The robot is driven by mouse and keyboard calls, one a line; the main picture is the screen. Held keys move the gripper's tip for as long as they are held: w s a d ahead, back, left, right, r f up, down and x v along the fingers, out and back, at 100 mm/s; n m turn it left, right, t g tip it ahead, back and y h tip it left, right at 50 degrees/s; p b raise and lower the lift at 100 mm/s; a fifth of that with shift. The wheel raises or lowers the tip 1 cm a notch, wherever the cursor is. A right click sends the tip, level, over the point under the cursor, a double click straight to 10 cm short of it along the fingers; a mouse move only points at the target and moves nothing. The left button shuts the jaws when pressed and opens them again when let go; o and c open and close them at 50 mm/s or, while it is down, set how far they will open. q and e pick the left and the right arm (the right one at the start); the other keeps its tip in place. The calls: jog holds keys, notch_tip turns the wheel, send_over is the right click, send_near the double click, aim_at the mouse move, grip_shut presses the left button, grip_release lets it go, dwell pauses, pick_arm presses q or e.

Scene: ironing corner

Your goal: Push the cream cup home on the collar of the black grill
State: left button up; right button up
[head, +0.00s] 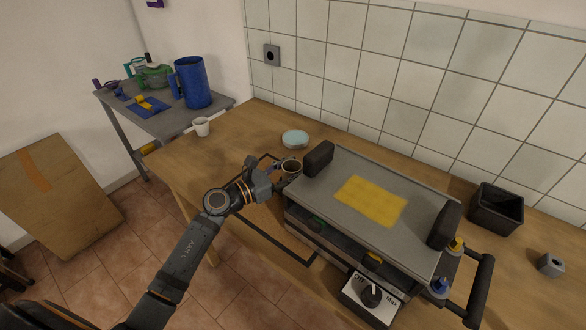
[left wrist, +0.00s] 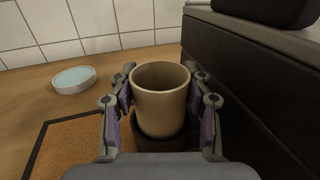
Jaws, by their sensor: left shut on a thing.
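The cream cup (left wrist: 160,98) is upright between the fingers of my left gripper (left wrist: 162,108), which is shut on it. The cup also shows in the head view (head: 290,167), at the left end of the black grill (head: 330,239). A dark round collar (left wrist: 160,144) is under the cup in the left wrist view. The cup's lower end overlaps the collar's mouth; how deep it sits I cannot tell. In the head view the collar is hidden. My left gripper (head: 277,174) comes in from the left. My right gripper is not in view.
A pale blue round dish (head: 295,138) and a white cup (head: 201,127) stand behind on the wooden table. A black bin (head: 496,208) and a grey nut-shaped block (head: 551,264) lie right. The grill's side wall (left wrist: 232,82) is close on the right.

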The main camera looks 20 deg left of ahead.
aim_at(284, 178)
pick_arm(q)
jog(key=shift+f+b, duration=0.9)
jog(key=shift+f, duration=0.1)
jog(key=o, duration=1.4)
jog(key=v, duration=0.7)
jog(key=shift+s+a, duration=0.15)
jog(key=shift+s, duration=0.05)
